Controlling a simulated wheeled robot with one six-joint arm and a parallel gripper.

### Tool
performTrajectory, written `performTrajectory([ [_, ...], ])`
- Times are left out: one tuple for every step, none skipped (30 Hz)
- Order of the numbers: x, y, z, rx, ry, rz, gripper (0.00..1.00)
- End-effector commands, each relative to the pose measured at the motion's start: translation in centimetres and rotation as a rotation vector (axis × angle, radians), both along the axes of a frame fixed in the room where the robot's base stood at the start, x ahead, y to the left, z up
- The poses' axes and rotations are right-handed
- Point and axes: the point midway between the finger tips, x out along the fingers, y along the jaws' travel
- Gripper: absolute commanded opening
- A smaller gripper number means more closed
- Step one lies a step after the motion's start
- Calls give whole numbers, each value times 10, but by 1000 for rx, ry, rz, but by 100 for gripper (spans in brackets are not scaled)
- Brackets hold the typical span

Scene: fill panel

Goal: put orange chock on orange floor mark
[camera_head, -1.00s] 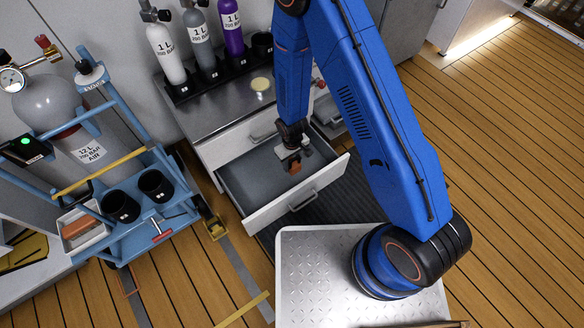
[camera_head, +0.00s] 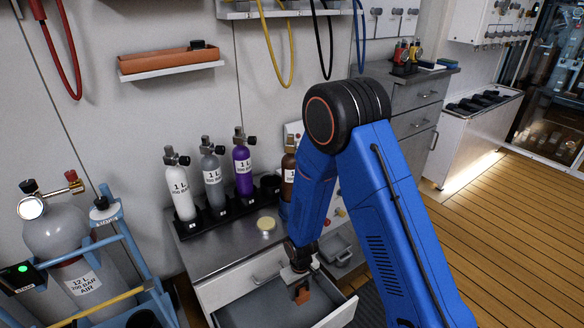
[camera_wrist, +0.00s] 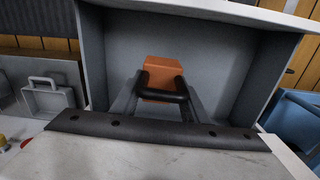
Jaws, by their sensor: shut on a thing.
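The orange chock (camera_head: 302,295) is in my gripper (camera_head: 299,283), over the open grey drawer (camera_head: 258,314). In the wrist view the chock (camera_wrist: 162,70) shows just beyond the dark fingers of my gripper (camera_wrist: 163,90), which are shut on it. The drawer's grey interior (camera_wrist: 215,60) lies behind and around it in that view. I cannot tell how far the chock is above the drawer floor. The orange floor mark is not in view now.
The drawer belongs to a cabinet with a steel top (camera_head: 225,245). A rack of labelled bottles (camera_head: 213,180) stands on it. A blue trolley with a big grey cylinder (camera_head: 60,235) is at the left. Open plank floor (camera_head: 490,220) lies to the right.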

Motion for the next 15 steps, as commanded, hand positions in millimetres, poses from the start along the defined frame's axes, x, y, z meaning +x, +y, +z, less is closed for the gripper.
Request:
performTrajectory([
  [9,-7,0,1,-1,-21,9],
  [14,-11,0,1,-1,-33,9],
  [20,-17,1,0,0,-49,9],
  [25,-21,1,0,0,-61,9],
  [31,-26,1,1,-1,-75,9],
  [38,-33,2,1,-1,-93,9],
  [44,-38,2,1,-1,-107,9],
  [50,-44,2,1,-1,-123,9],
  [59,-53,3,1,-1,-145,9],
  [65,-60,3,1,-1,-161,9],
  [72,-67,4,1,-1,-179,9],
  [80,-77,4,0,-1,-202,9],
  [87,-85,5,0,-1,-220,9],
  [93,-93,5,0,-1,-237,9],
  [101,-103,6,0,0,-260,9],
])
